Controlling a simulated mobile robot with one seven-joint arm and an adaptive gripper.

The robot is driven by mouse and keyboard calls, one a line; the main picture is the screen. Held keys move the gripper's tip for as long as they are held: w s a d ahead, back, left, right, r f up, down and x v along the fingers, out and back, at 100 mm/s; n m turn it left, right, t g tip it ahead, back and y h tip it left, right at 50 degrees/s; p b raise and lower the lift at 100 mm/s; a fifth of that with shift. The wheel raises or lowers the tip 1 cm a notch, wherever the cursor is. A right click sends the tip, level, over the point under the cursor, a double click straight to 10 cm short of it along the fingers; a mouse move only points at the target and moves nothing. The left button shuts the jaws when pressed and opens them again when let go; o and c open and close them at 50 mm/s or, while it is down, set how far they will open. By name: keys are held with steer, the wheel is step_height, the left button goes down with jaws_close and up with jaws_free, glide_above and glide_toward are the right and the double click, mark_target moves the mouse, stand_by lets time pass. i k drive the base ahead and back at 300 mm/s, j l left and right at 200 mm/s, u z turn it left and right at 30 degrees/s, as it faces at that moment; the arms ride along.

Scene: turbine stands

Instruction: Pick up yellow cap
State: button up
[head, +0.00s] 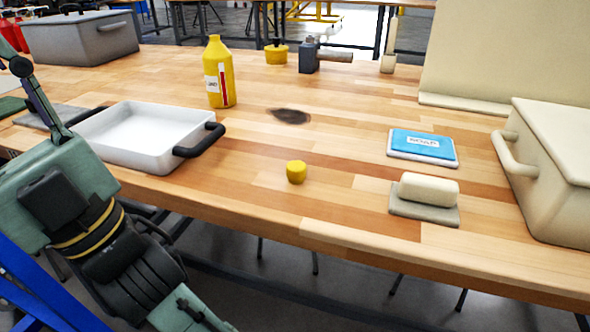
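The small yellow cap (296,172) stands on the wooden table (330,200) near its front edge, right of the white tray. An open-topped yellow bottle (219,72) with a white and red label stands behind it to the left. My arm comes in at the lower left, in front of the table. Its end runs out of the bottom of the head view, so my gripper's fingers are not seen. Nothing touches or covers the cap.
A white tray (145,136) with black handles stands left of the cap. A sponge block on a grey base (429,190), a blue soap packet (422,143) and a cream box (552,170) stand to the right. A dark stain (290,116) lies behind the cap. Table around the cap is clear.

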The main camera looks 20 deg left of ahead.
mark_target(296, 171)
steer(key=k+l+u, duration=0.1)
steer(key=l+u, duration=0.2)
steer(key=k+l+u, duration=0.15)
steer(key=l+u, duration=0.15)
steer(key=l, duration=0.2)
steer(key=k+l+u, duration=0.15)
steer(key=l+u, duration=0.15)
steer(key=k+l+u, duration=0.3)
steer(key=i+l, duration=0.1)
